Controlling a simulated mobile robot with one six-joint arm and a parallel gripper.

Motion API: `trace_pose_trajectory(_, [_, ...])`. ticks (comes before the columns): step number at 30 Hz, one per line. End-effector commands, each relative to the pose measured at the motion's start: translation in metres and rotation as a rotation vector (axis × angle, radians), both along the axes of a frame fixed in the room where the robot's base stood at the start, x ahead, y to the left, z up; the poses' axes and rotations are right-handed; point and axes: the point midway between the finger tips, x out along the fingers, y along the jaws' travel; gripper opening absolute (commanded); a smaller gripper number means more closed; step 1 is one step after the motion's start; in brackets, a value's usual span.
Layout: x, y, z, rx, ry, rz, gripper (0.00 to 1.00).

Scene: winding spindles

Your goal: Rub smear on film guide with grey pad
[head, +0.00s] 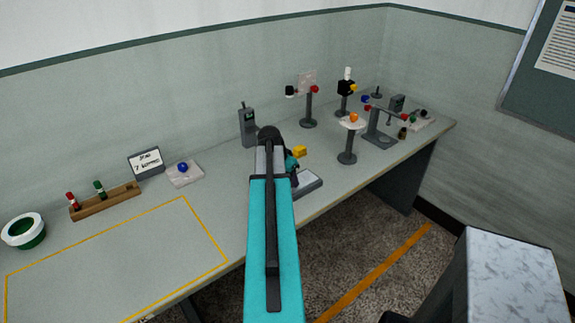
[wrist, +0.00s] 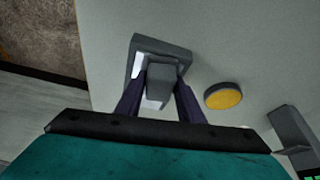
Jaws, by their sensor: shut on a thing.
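My gripper (wrist: 158,88) is shut on a grey block, which looks like the grey pad (wrist: 160,77), in the wrist view. The pad is between the two dark fingers, over a grey-framed plate with a white face (wrist: 136,62). I cannot tell whether the pad touches the plate. The plate also shows in the head view (head: 309,183), near the bench's front edge, just right of my arm. My arm hides most of the gripper and the pad there. I cannot tell which thing is the film guide, and I make out no smear.
A yellow-topped piece (head: 299,152) stands close beside the gripper. A dark grey upright device (head: 248,126) stands behind my arm. Several spindle stands, one with an orange knob (head: 353,118), fill the right. A yellow-outlined area (head: 180,208) at left is clear.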

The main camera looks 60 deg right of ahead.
Motion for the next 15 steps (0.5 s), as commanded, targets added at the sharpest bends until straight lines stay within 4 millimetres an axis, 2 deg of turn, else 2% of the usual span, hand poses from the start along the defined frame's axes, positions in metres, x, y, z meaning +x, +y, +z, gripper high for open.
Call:
trace_pose_trajectory(4, [0.003, 0.016, -0.002, 0.002, 0.0, 0.003, 0.1])
trace_pose_trajectory(6, [0.004, 0.014, 0.006, 0.001, -0.001, 0.004, 0.1])
trace_pose_trajectory(8, [0.005, 0.013, 0.025, -0.003, -0.002, 0.006, 0.1])
trace_pose_trajectory(15, [0.008, 0.015, 0.044, 0.0, 0.0, 0.01, 0.1])
